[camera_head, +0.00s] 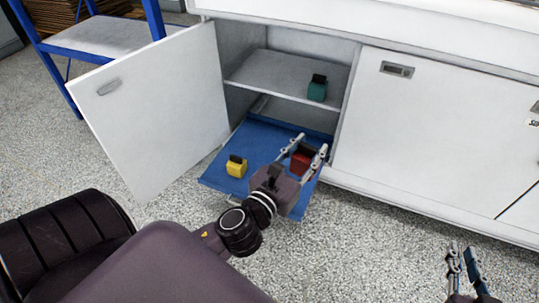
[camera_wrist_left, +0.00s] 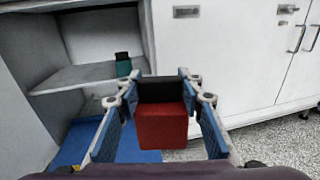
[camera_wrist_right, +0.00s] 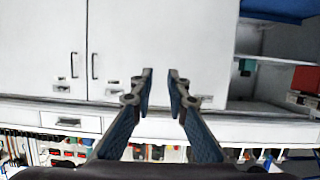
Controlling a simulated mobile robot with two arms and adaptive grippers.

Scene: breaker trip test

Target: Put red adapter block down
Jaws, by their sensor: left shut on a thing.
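The red adapter block (camera_head: 301,162) has a black top and is held between the fingers of my left gripper (camera_head: 308,148). It is over the right part of the blue pull-out tray (camera_head: 215,180) in the open cabinet. In the left wrist view the red block (camera_wrist_left: 162,125) sits upright between the blue finger pads. I cannot tell whether its underside touches the tray. My right gripper (camera_head: 463,257) is at the lower right, away from the tray. In the right wrist view its fingers (camera_wrist_right: 161,85) are apart with nothing between them.
A yellow block (camera_head: 236,168) stands on the tray, left of the red one. A teal block (camera_head: 317,90) stands on the shelf (camera_head: 285,77) above. The open cabinet door (camera_head: 150,110) bounds the left side. The tray's front left is bare.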

